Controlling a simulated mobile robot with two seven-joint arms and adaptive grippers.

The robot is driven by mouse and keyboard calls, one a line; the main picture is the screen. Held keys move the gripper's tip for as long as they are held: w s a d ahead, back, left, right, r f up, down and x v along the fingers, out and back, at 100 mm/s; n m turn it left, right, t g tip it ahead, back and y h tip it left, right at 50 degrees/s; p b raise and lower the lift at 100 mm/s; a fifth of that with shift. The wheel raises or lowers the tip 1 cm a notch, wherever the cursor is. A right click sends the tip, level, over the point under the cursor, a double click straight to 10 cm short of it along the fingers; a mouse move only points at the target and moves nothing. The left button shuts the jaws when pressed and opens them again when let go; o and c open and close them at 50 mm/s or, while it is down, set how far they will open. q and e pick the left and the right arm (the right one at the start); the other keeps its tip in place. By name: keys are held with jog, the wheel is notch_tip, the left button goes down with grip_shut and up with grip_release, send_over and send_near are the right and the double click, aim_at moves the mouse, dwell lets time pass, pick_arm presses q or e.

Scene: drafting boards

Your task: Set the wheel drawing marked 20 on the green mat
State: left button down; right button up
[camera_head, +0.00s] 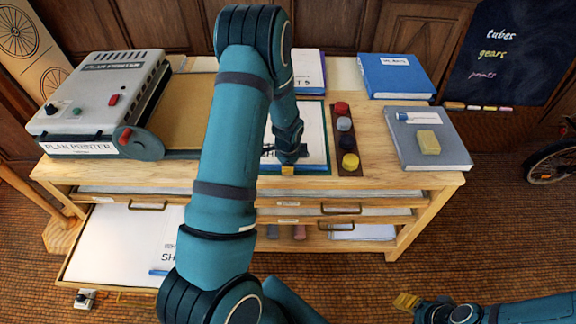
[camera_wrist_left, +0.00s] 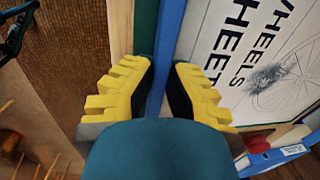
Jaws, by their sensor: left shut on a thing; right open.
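My left gripper (camera_head: 287,167) is shut on the blue edge strip (camera_wrist_left: 167,55) of a white wheel drawing (camera_wrist_left: 245,60). The left wrist view shows the words WHEELS and SHEET and a spoked wheel on it; its number is out of sight. In the head view the drawing (camera_head: 313,148) is over the green mat (camera_head: 329,125), partly hidden by my arm. I cannot tell whether it rests fully on the mat. The mat's green edge (camera_wrist_left: 146,25) shows beside the strip. My right gripper (camera_head: 407,301) is open and empty, low at the right, away from the cabinet.
A plan printer (camera_head: 95,90) stands at the left of the cabinet top. A tray of round coloured pieces (camera_head: 346,140) is right of the mat, then a grey book with a sponge (camera_head: 428,142). Another sheet (camera_head: 312,70) lies behind. An open drawer (camera_head: 125,245) holds a sheet.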

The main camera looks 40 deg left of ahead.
pick_arm(q)
jog(key=shift+r, duration=0.1)
jog(key=c, duration=1.1)
grip_release()
jog(key=shift+c, duration=0.2)
jog(key=shift+r, duration=0.1)
notch_tip(320, 180, up, 12)
jog(key=s+d+p, duration=0.1)
jog(key=s+p, duration=0.1)
jog(key=s+d+f+n+h, duration=0.1)
jog(key=s+d+f+n, duration=0.2)
jog(key=d, duration=0.7)
jog(key=s+d+f+n+h, duration=0.2)
jog(key=s+d+f+n, duration=0.2)
jog(key=d, duration=0.5)
jog(key=s+d+f+n+h, duration=0.2)
jog(key=s+d+f+n, duration=0.2)
jog(key=d, duration=0.6)
jog(key=shift+d+f+n, duration=0.3)
jog(key=shift+f+n, duration=0.1)
jog(key=shift+f, duration=0.4)
